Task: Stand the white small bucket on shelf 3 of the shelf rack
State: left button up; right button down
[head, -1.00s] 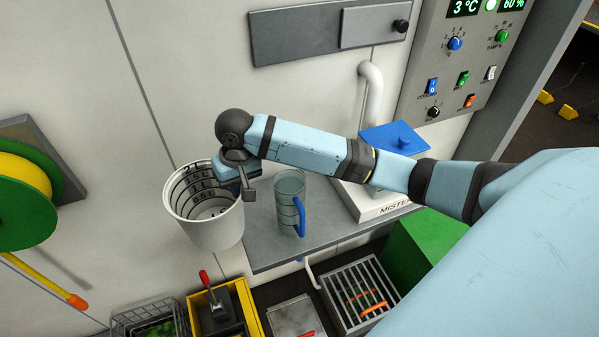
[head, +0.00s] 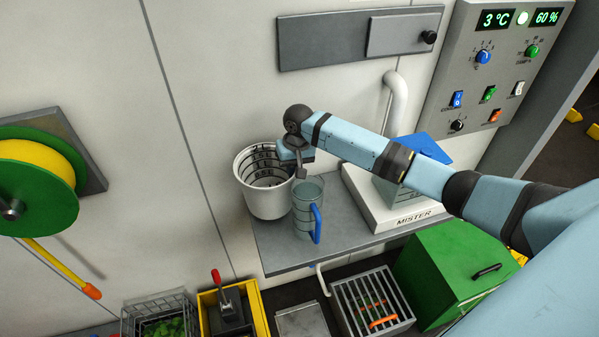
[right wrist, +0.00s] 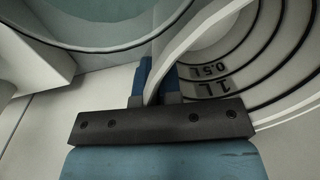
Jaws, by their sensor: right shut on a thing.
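The white small bucket (head: 264,204) is upright, with black volume marks inside. It is at the left end of a grey wall shelf (head: 340,243), close beside a clear jug. I cannot tell whether its base touches the shelf. My right gripper (head: 300,172) is shut on the bucket's rim at its right side. In the right wrist view the bucket's inside (right wrist: 215,50) shows, and the rim passes between the fingers (right wrist: 155,82). No shelf rack with numbered shelves can be made out. My left gripper is not in view.
The clear jug (head: 305,200) with a blue handle stands right of the bucket. A white mister unit (head: 385,215) stands further right on the shelf. Below are a yellow box (head: 258,305), a wire basket (head: 180,305) and a green box (head: 450,270). A hose reel (head: 35,180) hangs at left.

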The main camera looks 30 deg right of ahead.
jog(key=shift+w+d+f+p, duration=0.15)
jog(key=shift+d+f, duration=0.2)
jog(key=shift+f, duration=0.25)
jog(key=shift+d+f+p, duration=0.15)
jog(key=shift+d+f, duration=0.25)
jog(key=shift+f, duration=0.15)
jog(key=shift+w+d+f+p, duration=0.15)
jog(key=shift+d+f, duration=0.2)
jog(key=shift+f, duration=0.25)
jog(key=shift+s, duration=0.1)
jog(key=c, duration=1.3)
grip_release()
jog(key=shift+f, duration=0.15)
